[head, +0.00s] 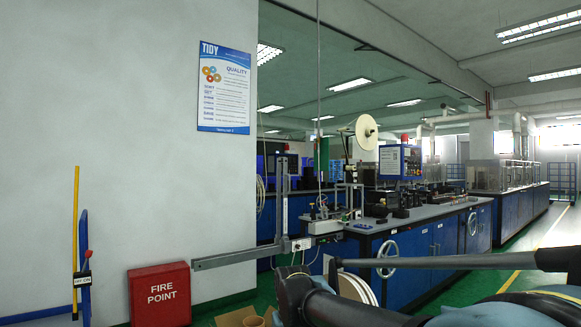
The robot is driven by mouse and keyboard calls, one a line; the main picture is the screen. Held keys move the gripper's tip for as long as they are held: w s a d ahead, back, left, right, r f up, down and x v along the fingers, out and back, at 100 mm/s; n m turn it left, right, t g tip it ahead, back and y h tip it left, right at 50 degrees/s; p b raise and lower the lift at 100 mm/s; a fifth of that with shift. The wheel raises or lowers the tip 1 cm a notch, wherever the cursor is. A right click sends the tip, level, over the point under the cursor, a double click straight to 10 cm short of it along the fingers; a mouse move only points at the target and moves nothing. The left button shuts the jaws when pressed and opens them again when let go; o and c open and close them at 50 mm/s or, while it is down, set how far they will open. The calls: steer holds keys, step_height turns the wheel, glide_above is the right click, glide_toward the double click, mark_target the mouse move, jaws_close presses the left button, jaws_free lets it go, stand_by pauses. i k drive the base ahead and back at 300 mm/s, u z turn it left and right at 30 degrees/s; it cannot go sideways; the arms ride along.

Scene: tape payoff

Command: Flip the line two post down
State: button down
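A grey slotted upright post (281,195) stands near the end of the blue bench line. A grey horizontal bar (238,258) runs left from its lower end, with a small white box (301,243) beside the joint. At the far left a thin yellow post (76,225) stands upright beside a blue frame, with a red knob and a small labelled plate (82,278). No line number is readable on any of these posts. Dark links of my arm cross the lower right. I cannot make out my gripper's fingers; nothing visible is held.
A red fire point box (160,293) stands by the wall. Open cardboard boxes (240,317) and a white reel (356,288) are low in the centre. Blue benches (415,255) with handwheels fill the middle. A green floor aisle with a yellow line runs at right.

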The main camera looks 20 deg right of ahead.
mark_target(278, 201)
steer(key=i, duration=1.35)
steer(key=z, duration=1)
